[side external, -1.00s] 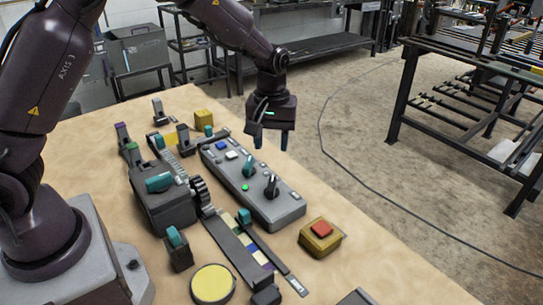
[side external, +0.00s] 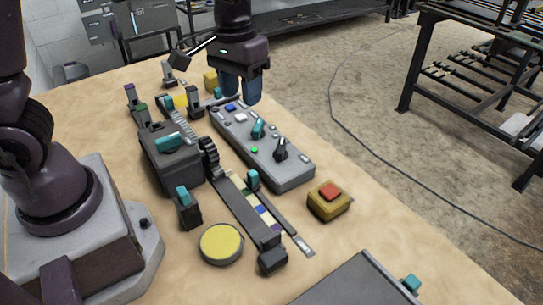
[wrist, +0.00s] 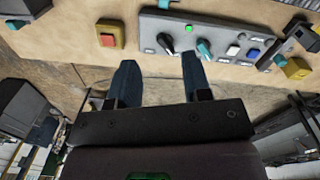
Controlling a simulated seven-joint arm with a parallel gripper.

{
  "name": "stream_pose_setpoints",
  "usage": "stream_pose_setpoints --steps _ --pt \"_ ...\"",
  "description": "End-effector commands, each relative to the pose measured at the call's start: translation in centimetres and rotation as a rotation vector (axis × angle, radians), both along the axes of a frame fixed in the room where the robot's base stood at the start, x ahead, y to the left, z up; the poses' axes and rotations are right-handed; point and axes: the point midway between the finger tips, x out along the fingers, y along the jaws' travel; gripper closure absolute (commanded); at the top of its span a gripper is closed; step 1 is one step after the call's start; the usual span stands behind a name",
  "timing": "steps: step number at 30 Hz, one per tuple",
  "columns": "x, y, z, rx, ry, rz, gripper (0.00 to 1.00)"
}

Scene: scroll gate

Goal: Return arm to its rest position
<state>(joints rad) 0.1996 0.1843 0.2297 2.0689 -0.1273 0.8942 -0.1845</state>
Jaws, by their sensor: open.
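My gripper (side external: 240,90) is open and empty in the side external view, held in the air above the far end of the grey control panel (side external: 290,178). In the wrist view my gripper (wrist: 158,75) shows two blue fingers spread apart with nothing between them. The fingers look clear of the panel, though the exact height is hard to tell.
A yellow box with a red button (side external: 330,200) sits near the table's right edge. A geared grey unit (side external: 170,160), a strip with coloured squares (side external: 255,208) and a yellow disc (side external: 221,243) stand on the wooden table. A grey slab (side external: 350,285) lies at the front.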

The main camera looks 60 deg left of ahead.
Motion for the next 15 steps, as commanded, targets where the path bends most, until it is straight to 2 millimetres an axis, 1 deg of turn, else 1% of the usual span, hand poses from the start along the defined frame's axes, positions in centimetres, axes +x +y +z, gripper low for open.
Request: stream_pose_setpoints --steps 1,6,9,12,15 --pt "-1.5 -0.1 1.6 -0.009 -0.038 -0.046 0.55" --pt "-6.2 -0.2 5.1 0.002 -0.155 -0.192 0.55" --pt "-8.8 -0.1 6.7 0.029 -0.232 -0.257 0.55" --pt "-11.0 0.1 7.9 0.064 -0.311 -0.292 0.55" --pt "-12.6 0.2 8.8 0.095 -0.38 -0.297 0.55"
